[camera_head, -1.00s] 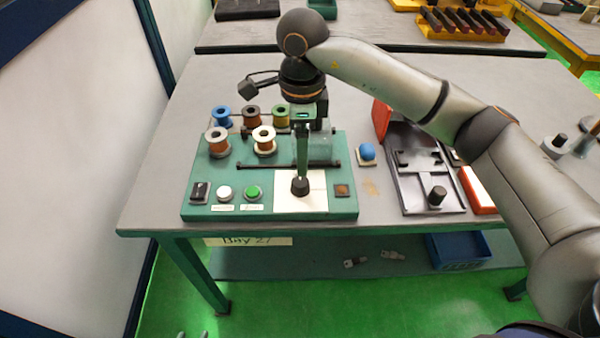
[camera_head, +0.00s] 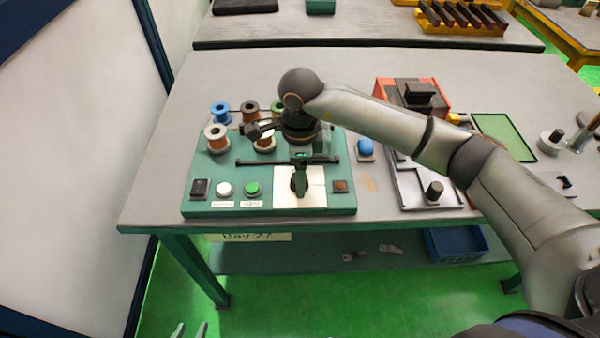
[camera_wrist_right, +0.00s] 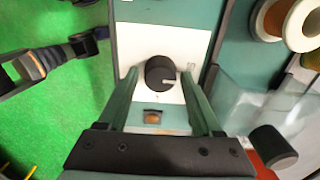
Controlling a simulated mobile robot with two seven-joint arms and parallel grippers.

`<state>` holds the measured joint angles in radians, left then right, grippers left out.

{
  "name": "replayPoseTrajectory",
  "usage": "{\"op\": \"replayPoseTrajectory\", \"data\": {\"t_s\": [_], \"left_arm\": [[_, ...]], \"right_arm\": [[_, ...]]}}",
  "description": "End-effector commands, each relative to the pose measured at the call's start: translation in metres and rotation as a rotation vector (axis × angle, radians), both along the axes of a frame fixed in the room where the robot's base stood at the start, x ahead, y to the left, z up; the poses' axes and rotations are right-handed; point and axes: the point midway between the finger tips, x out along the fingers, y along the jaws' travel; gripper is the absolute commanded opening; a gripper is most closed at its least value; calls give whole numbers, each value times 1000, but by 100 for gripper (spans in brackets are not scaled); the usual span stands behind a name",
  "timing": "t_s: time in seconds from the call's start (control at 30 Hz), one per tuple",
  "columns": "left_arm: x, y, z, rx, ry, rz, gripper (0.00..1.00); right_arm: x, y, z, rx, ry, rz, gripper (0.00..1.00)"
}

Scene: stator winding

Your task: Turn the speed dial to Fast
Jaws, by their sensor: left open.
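The speed dial is a round black knob (camera_wrist_right: 160,76) on a white plate (camera_wrist_right: 190,42) of the green winding machine (camera_head: 225,207). In the right wrist view a light pointer mark shows on its right side. My right gripper (camera_head: 300,184) is down at the dial and largely covers it in the head view. In the right wrist view its two fingers stand apart on either side of the knob, with gaps visible.
On the machine are a black switch (camera_head: 199,188), a white button (camera_head: 224,188), a green button (camera_head: 252,187), an amber square (camera_head: 340,186) and several wire spools (camera_head: 217,137). A blue knob (camera_head: 365,147) and a grey tray (camera_head: 410,187) lie to the right.

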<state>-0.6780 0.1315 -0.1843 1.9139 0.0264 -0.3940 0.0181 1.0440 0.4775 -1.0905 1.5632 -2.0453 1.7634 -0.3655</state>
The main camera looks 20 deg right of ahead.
Motion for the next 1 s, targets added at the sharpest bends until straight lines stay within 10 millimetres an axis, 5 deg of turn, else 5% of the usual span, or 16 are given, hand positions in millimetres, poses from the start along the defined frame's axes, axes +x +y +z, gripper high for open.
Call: {"op": "replayPoseTrajectory", "data": {"t_s": [0.57,1.0], "left_arm": [[0,0,0,0,-1,0,50],[0,0,-3,0,-1,0,50]], "right_arm": [[0,0,0,0,1,0,0],[0,0,0,1,1,-67,0]]}}
